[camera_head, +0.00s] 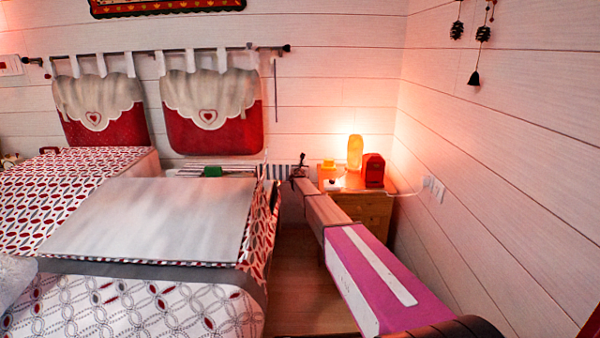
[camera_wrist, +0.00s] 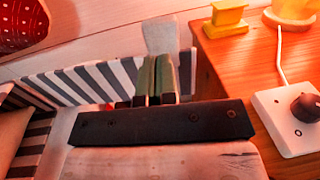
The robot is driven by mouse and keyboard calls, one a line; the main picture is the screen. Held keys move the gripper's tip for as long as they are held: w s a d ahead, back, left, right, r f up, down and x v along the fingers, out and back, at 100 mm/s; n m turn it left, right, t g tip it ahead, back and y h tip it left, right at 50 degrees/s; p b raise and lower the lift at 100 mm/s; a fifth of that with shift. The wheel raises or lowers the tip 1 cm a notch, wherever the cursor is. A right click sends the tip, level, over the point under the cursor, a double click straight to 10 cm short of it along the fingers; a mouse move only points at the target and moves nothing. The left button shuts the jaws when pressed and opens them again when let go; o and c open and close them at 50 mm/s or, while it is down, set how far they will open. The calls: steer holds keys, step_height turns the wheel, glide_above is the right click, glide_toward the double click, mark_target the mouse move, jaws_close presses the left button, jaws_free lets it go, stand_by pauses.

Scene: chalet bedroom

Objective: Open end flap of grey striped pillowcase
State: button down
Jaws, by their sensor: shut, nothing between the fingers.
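My gripper (camera_head: 297,160) is at the right end of the striped fabric. Its two greenish fingers (camera_wrist: 157,58) are together and empty, in front of the stripes in the wrist view. I cannot tell whether they touch the cloth. The end flap cannot be made out clearly.
A wooden nightstand (camera_head: 366,208) stands right of my gripper, with a lit lamp (camera_head: 355,152), a red box (camera_head: 374,170) and a white dimmer with a knob (camera_wrist: 291,122). A large pale panel (camera_head: 150,220) lies on the bed. Red cushions (camera_head: 212,110) hang on the wall.

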steer(key=w, duration=0.4)
steer(key=shift+d, duration=0.35)
steer(key=w, duration=1.1)
steer(key=shift+d, duration=0.4)
steer(key=shift+s, duration=0.1)
